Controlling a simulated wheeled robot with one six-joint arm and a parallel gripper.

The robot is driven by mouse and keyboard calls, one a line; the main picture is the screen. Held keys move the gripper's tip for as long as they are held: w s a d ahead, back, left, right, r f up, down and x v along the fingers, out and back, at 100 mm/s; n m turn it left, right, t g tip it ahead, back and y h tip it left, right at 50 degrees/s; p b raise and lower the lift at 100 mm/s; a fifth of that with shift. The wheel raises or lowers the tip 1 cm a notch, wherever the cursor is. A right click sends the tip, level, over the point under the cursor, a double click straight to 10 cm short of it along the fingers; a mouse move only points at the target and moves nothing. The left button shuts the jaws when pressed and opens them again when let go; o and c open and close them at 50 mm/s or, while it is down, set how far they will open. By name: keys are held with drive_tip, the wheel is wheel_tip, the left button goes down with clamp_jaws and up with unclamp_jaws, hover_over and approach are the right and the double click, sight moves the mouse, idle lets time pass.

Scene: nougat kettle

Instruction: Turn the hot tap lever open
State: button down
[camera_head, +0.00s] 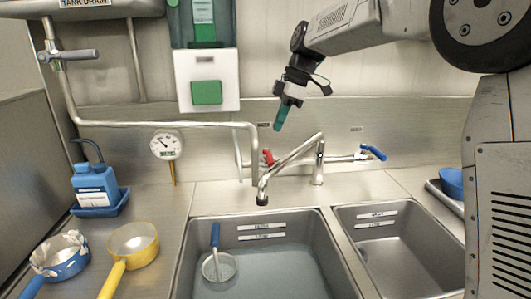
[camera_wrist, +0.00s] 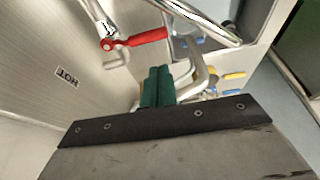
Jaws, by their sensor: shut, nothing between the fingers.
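The red hot tap lever (camera_head: 268,157) is on the back wall behind the sink, left of the swivel spout (camera_head: 290,160). In the wrist view the red lever (camera_wrist: 148,37) points to the right from its metal valve, with a HOT label (camera_wrist: 68,77) on the wall beside it. My gripper (camera_head: 281,118) hangs above the lever in the head view, its teal fingers pointing down. In the wrist view its fingers (camera_wrist: 157,87) are together and empty, apart from the lever. A blue lever (camera_head: 373,152) sits on the wall at the right.
The large sink basin (camera_head: 335,270) holds water and a blue-handled strainer (camera_head: 216,250). A smaller basin (camera_head: 440,275) is at right. Pipework (camera_head: 160,124) runs along the wall at left. A blue jug (camera_head: 95,183) and a yellow pan (camera_head: 133,244) stand on the left counter.

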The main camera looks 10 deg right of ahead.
sight(269, 156)
drive_tip(key=x, duration=1)
drive_tip(key=shift+w+a, duration=0.2)
drive_tip(key=shift+w, duration=0.1)
drive_tip(key=shift+d+n, duration=0.25)
drive_tip(key=shift+n, duration=0.25)
